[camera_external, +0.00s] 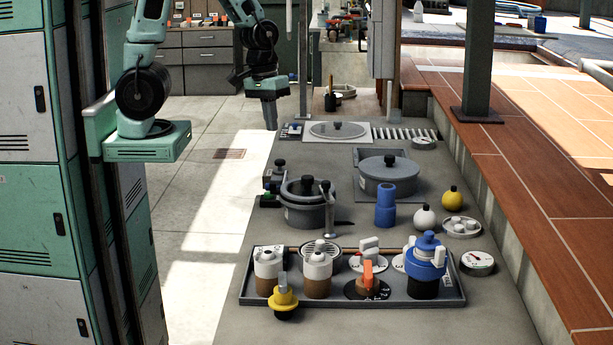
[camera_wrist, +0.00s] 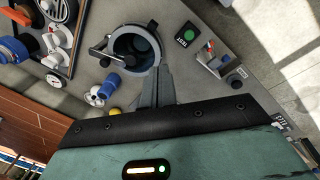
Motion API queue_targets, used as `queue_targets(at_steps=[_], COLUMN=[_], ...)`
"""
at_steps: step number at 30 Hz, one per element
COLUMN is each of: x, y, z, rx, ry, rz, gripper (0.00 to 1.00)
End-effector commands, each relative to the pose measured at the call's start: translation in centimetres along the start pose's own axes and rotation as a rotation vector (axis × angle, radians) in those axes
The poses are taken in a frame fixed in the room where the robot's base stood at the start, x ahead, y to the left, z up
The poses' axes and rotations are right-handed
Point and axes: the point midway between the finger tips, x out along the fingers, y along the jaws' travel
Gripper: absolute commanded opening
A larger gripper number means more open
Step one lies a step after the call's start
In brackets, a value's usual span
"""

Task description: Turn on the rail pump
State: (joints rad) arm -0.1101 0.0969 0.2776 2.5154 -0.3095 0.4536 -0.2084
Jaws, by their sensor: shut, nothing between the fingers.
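No label that I can read names the rail pump, so I cannot tell which control belongs to it. Small dark controls (camera_external: 272,178) sit at the counter's left edge. In the wrist view a green round button (camera_wrist: 188,33) sits on a black plate beside a "TEST" label, and a grey switch box (camera_wrist: 215,65) with a red part stands near it. A tray (camera_external: 460,299) at the counter's front holds an orange-handled knob (camera_external: 368,272), a white-handled knob (camera_external: 369,247) and a blue valve (camera_external: 427,256). My gripper (camera_external: 271,128) is shut and empty, above the counter's far left.
A round open vessel (camera_external: 304,214) stands mid-counter, with a lidded pot (camera_external: 388,173) behind it. A blue cylinder (camera_external: 385,206), a white ball (camera_external: 425,218) and a yellow ball (camera_external: 453,198) stand to the right. A yellow knob (camera_external: 283,296) stands at the tray's front edge.

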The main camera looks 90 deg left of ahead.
Motion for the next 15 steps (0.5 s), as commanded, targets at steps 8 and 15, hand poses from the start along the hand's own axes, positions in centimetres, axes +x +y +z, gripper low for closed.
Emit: queue_targets(at_steps=[8, 15], x=[1.2, 3.2], y=[13.2, 18.1], z=[6.5, 14.5], rx=[-0.274, -0.527], ry=[-0.027, 0.002], rz=[0.064, 0.03], gripper=[0.0, 0.0])
